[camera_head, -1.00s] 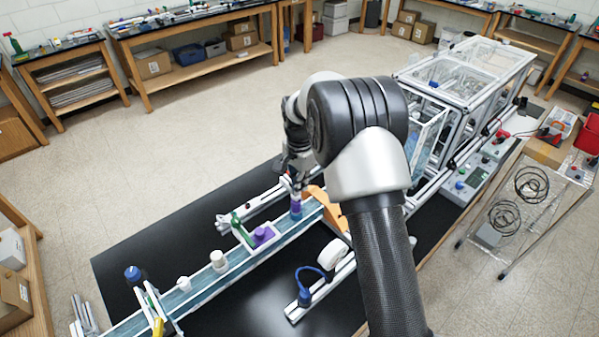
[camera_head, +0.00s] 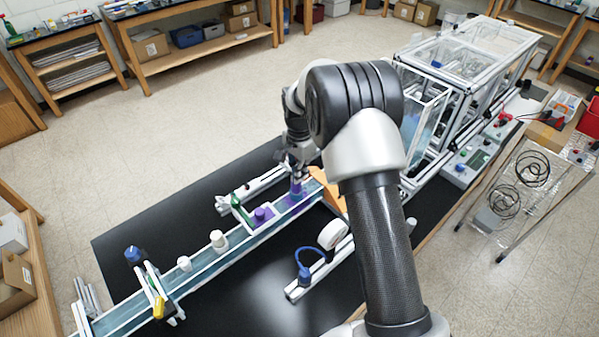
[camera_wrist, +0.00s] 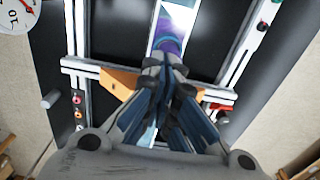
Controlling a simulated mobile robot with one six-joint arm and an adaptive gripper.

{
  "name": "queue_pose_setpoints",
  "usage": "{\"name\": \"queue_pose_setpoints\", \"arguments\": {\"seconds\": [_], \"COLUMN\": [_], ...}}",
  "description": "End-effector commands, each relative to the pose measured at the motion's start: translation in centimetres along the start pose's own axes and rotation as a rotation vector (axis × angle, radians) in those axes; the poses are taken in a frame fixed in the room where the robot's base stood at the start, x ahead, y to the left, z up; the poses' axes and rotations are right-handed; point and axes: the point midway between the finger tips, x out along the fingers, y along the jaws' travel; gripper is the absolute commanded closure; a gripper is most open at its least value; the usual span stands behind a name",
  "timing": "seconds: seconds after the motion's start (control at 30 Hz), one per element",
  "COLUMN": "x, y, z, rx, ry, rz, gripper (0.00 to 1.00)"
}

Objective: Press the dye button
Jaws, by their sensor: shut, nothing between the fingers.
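My gripper (camera_wrist: 165,65) is shut with nothing between its fingers. Small coloured buttons (camera_wrist: 78,113) sit on a rail at left in the wrist view. A control box (camera_head: 462,168) with buttons stands at right in the head view. I cannot tell which button is the dye button.
An orange part (camera_head: 333,189) lies beside the belt near my gripper. A clear-walled frame (camera_head: 465,70) stands beyond my arm. The black tabletop (camera_head: 150,220) is mostly bare at left.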

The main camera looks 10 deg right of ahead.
Motion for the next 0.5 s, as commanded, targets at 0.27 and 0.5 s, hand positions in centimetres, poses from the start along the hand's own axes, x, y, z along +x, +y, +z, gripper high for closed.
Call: {"name": "queue_pose_setpoints", "arguments": {"seconds": [0.27,0.5], "x": [-1.6,-6.7], "y": [0.0,0.0], "z": [0.0,0.0], "rx": [0.0,0.0], "ry": [0.001,0.002], "rz": [-0.001,-0.003], "gripper": [1.0,1.0]}}
